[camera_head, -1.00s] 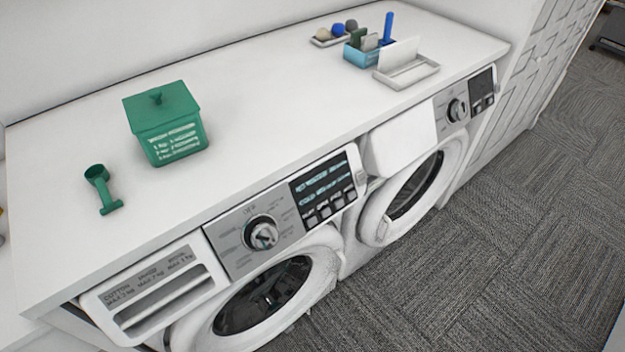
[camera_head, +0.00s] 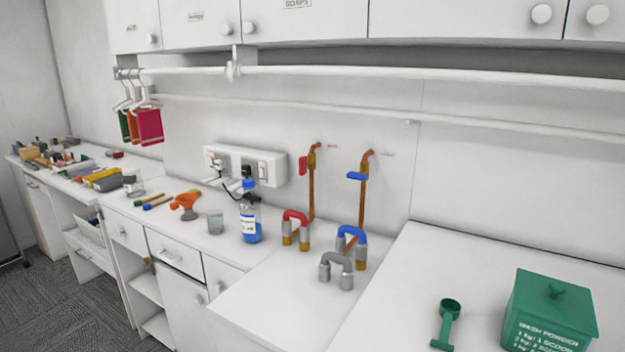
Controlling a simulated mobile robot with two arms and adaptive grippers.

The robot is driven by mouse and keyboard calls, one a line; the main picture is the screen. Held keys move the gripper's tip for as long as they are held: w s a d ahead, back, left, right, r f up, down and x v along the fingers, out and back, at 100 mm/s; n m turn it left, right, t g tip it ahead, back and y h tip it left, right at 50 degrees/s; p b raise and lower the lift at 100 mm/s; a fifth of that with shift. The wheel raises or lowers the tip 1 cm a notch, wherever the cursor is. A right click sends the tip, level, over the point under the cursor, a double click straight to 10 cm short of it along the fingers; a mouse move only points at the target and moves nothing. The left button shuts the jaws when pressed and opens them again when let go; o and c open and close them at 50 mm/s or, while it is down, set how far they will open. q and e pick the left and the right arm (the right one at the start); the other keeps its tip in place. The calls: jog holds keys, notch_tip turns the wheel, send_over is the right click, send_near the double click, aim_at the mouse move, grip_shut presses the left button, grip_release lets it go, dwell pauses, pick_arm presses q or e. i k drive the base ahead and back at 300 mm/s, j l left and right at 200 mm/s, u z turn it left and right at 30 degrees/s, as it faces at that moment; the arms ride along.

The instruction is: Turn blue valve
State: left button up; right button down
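The blue valve (camera_head: 357,176) is a small blue lever on a copper pipe (camera_head: 362,210) against the white back wall. The lever sticks out roughly level to the left of its brass body. A red valve (camera_head: 303,166) sits on a second copper pipe to its left, with its handle hanging down. Below are curved pipe pieces: a red one (camera_head: 295,217), a blue one (camera_head: 351,235) and a grey one (camera_head: 336,262). Neither of my grippers is in view.
A socket panel (camera_head: 246,165) is on the wall left of the pipes. A blue bottle (camera_head: 250,219) and a glass (camera_head: 215,221) stand on the counter. A green wash powder box (camera_head: 548,310) and green scoop (camera_head: 446,323) are at the right. A rail (camera_head: 400,71) runs above.

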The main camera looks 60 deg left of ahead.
aim_at(362, 177)
jog(key=u, duration=1.6)
jog(key=j+z, duration=0.15)
jog(key=z, duration=0.2)
jog(key=i, duration=0.05)
